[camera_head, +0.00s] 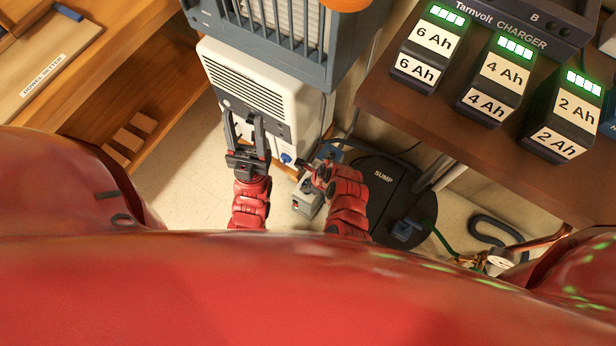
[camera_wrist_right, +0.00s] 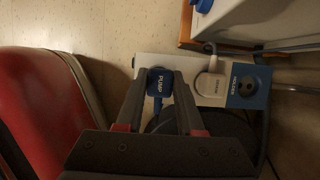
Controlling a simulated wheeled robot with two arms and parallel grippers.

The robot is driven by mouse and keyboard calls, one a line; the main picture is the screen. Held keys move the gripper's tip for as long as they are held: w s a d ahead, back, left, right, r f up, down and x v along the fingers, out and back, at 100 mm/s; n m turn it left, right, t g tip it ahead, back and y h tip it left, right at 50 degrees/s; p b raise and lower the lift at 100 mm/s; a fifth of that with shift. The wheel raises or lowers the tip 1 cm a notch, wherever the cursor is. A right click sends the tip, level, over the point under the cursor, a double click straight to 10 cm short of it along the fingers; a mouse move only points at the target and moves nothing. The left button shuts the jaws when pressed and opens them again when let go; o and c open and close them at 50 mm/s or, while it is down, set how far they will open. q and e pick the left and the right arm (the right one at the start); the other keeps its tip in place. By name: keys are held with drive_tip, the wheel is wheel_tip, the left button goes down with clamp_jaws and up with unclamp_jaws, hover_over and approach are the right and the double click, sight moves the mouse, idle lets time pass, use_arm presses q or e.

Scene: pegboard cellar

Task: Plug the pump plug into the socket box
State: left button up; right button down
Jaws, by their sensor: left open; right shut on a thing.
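In the right wrist view, my right gripper (camera_wrist_right: 161,90) is shut on the blue pump plug (camera_wrist_right: 157,84), which is marked PUMP. The plug lies over the left end of the white socket box (camera_wrist_right: 186,62). I cannot tell whether it is seated in a socket or held just above it. A white plug (camera_wrist_right: 212,84) sits in the middle of the box, and the right end has an empty blue socket (camera_wrist_right: 246,86). In the head view, my right gripper (camera_head: 310,170) is low by the floor and hides the plug. My left gripper (camera_head: 243,130) is open and empty before the white appliance.
The white appliance (camera_head: 225,62) stands behind my grippers. A black round lid marked SUMP (camera_head: 372,190) lies to their right. A brown table (camera_head: 385,98) with several batteries is at the right.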

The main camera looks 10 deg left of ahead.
drive_tip(key=shift+f+b, duration=0.55)
drive_tip(key=shift+f, duration=0.4)
idle(1.2)
idle(0.7)
drive_tip(key=shift+c, duration=2.2)
unclamp_jaws()
drive_tip(key=shift+r, duration=0.1)
drive_tip(key=shift+o, duration=0.2)
drive_tip(key=o, duration=0.4)
